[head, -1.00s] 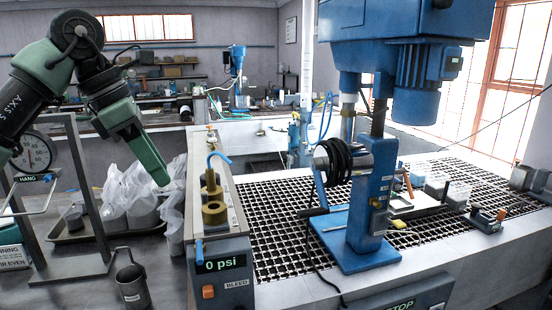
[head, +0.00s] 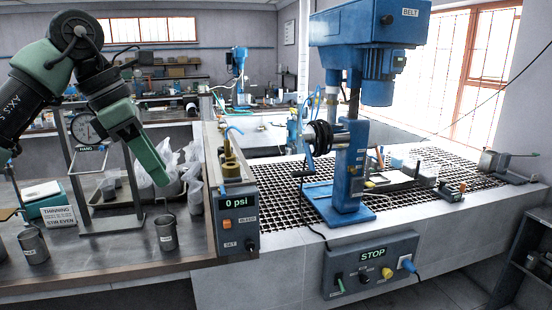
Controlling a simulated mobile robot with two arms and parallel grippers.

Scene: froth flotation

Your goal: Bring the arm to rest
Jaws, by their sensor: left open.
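My left arm comes in from the left in the head view, green and black. Its gripper (head: 152,165) points down and to the right, above the dark bench (head: 120,256), near the white plastic bags (head: 186,163). The jaws are seen from the side, and nothing shows held in them. The gripper touches nothing that I can make out. My right gripper is not in view.
A blue flotation machine (head: 350,160) stands on a black grid (head: 425,190) at the right. A pressure box (head: 236,218) reads 0 psi. Metal cups (head: 166,232), a hanging scale (head: 87,127) and a STOP control panel (head: 371,265) are nearby.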

